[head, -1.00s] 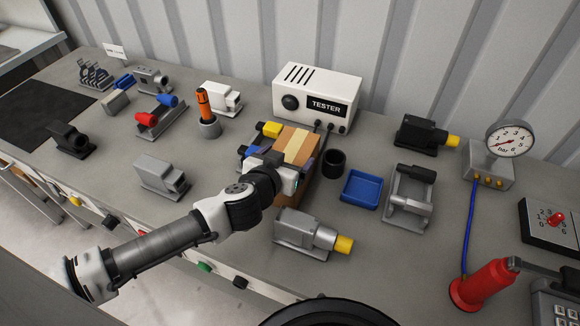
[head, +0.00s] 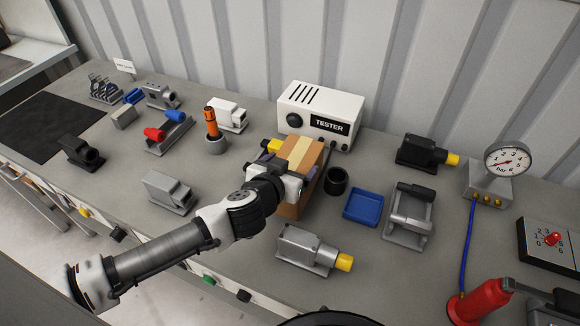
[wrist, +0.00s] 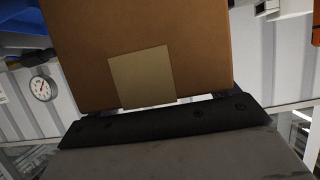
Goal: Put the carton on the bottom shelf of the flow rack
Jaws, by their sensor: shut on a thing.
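The carton (head: 289,208) is a brown box with a pale tape strip across its top. In the head view it is in the middle of the bench, in front of the tester. My gripper (head: 298,172) is shut on the carton near its top, and my wrist hides part of its left side. In the wrist view the carton (wrist: 195,45) fills the upper middle, with a paler patch at its lower edge. I cannot tell whether its base touches the bench. I do not recognise the flow rack in either view.
The tester (head: 321,112) stands behind the carton. A black cup (head: 336,181) and a blue tray (head: 362,207) are close on its right. A grey motor with a yellow tip (head: 306,250) lies in front. Grey bench top (head: 235,180) is clear at left, near a grey block (head: 168,192).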

